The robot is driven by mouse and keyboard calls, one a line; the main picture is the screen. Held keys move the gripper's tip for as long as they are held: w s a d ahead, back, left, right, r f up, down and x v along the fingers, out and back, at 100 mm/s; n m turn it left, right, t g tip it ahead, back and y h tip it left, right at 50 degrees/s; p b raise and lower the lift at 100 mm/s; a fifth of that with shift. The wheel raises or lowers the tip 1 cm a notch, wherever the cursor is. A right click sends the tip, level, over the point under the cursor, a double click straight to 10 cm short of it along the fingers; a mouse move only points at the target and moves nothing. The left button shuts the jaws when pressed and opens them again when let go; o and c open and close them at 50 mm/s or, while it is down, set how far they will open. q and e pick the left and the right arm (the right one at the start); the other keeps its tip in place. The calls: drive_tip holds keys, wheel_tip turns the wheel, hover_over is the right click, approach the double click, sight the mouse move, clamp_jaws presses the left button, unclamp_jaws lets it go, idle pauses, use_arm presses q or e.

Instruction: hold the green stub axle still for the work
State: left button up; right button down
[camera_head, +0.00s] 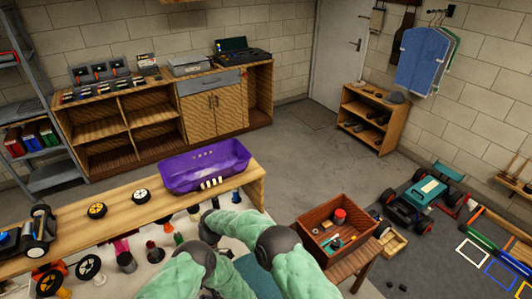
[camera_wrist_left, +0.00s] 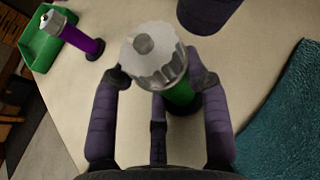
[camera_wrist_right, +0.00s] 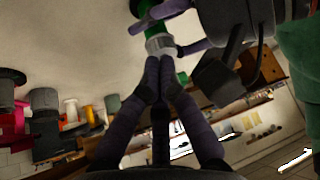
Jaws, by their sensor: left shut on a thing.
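The green stub axle (camera_wrist_left: 181,95) stands among the fingers of my left gripper (camera_wrist_left: 162,80), which is shut on it. A silver ridged cap (camera_wrist_left: 153,52) sits on the end of the axle nearest the left wrist camera. In the right wrist view, the green stub axle (camera_wrist_right: 153,28) shows at the top, with a silver collar at its end. My right gripper (camera_wrist_right: 158,66) has its fingertips drawn together close to that collar. I cannot tell whether they touch it. In the head view my arms hide the axle.
In the left wrist view, a purple part (camera_wrist_left: 84,38) leans by a green tray (camera_wrist_left: 45,40), and a teal cloth (camera_wrist_left: 285,115) lies at right. In the head view, a purple bin (camera_head: 205,168) and several wheels occupy the wooden shelf. A wooden box (camera_head: 335,235) stands right of my arms.

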drive_tip(key=shift+w+r, duration=0.15)
drive_tip(key=shift+r, duration=1.05)
use_arm(q)
drive_tip(key=o, duration=1.3)
drive_tip(key=shift+c, duration=0.2)
drive_tip(key=shift+v, duration=3.75)
